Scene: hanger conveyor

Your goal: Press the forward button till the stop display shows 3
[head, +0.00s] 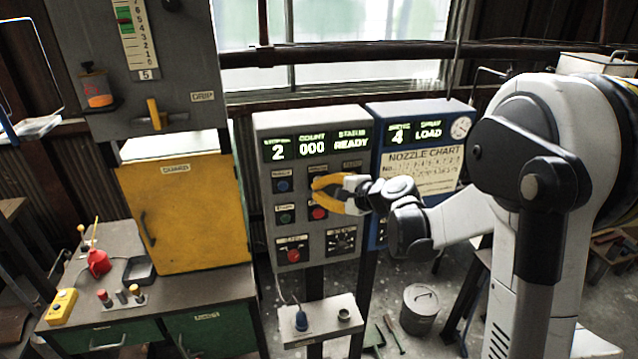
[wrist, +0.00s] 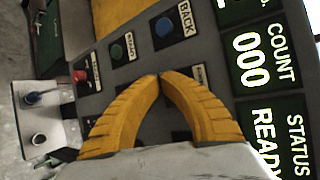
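The grey control panel (head: 262,150) carries a green-lit display row. The stop display (head: 279,151) reads 2, count reads 000 and status reads READY. My gripper (head: 318,184), with yellow fingers, is in front of the panel's upper middle, right of the blue BACK button (head: 283,185). In the wrist view the fingertips (wrist: 158,77) meet with nothing seen between them, beside the blue BACK button (wrist: 163,27). The forward button is not visible; my fingers cover that part of the panel. I cannot tell whether the tips touch it.
A green button (head: 284,217), a red button (head: 319,213), a lower red button (head: 293,256) and a dial (head: 341,240) are close below. A blue panel (head: 418,112) stands right, a yellow cabinet (head: 190,220) left. A small shelf (head: 322,318) juts out beneath.

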